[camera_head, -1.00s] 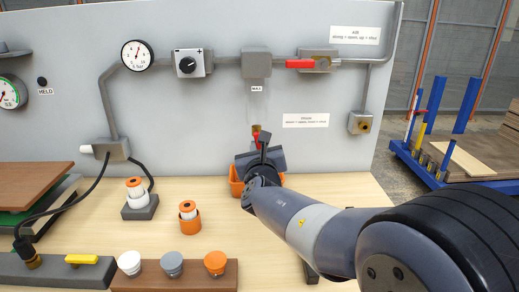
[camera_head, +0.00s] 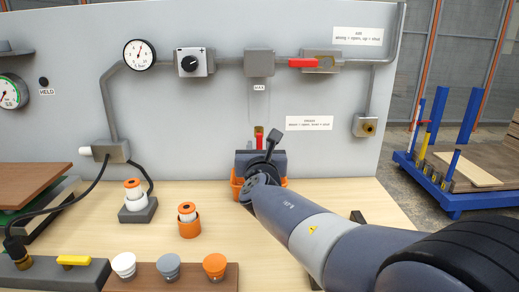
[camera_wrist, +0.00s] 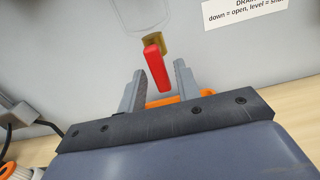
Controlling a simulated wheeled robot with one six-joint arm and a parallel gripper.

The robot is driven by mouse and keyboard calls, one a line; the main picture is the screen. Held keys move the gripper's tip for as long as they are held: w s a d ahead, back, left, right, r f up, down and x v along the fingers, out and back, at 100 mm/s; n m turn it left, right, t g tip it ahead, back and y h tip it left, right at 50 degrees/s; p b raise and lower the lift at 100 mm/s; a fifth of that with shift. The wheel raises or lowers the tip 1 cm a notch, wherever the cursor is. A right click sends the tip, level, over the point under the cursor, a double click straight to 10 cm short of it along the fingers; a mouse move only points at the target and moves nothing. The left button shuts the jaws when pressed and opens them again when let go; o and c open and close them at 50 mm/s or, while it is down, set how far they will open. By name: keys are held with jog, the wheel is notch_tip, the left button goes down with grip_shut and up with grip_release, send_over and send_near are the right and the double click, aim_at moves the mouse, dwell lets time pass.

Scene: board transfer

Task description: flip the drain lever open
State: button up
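The drain lever (camera_head: 259,142) is a red handle on a brass fitting (camera_head: 258,130), under a clear tube on the grey panel. In the wrist view the red lever (camera_wrist: 157,68) extends below its brass fitting (camera_wrist: 152,42); I cannot tell surely whether it hangs down or sticks out toward me. My gripper (camera_wrist: 159,68) is open, its two fingers apart on either side of the lever in that view, with no visible contact. In the head view my gripper (camera_head: 271,145) is just below and right of the lever, its fingers partly hidden.
An orange bin (camera_head: 237,188) stands under the lever, partly behind my gripper. A drain label (camera_head: 309,123) is right of the lever; in the wrist view it reads down open, level shut. Another red lever (camera_head: 302,63) is higher up. White-and-orange cylinders (camera_head: 188,222) stand left on the bench.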

jog(key=shift+o, duration=0.4)
jog(key=shift+s, duration=0.1)
jog(key=s, duration=1)
jog(key=shift+s+p, duration=0.35)
jog(key=w, duration=1)
jog(key=shift+w+b, duration=0.25)
jog(key=shift+b, duration=0.1)
jog(key=shift+w, duration=0.3)
jog(key=shift+s+d+r+n+p, duration=0.1)
jog(key=shift+n+p, duration=0.3)
jog(key=shift+p, duration=0.15)
jog(key=shift+f+b, duration=0.25)
jog(key=shift+b, duration=0.2)
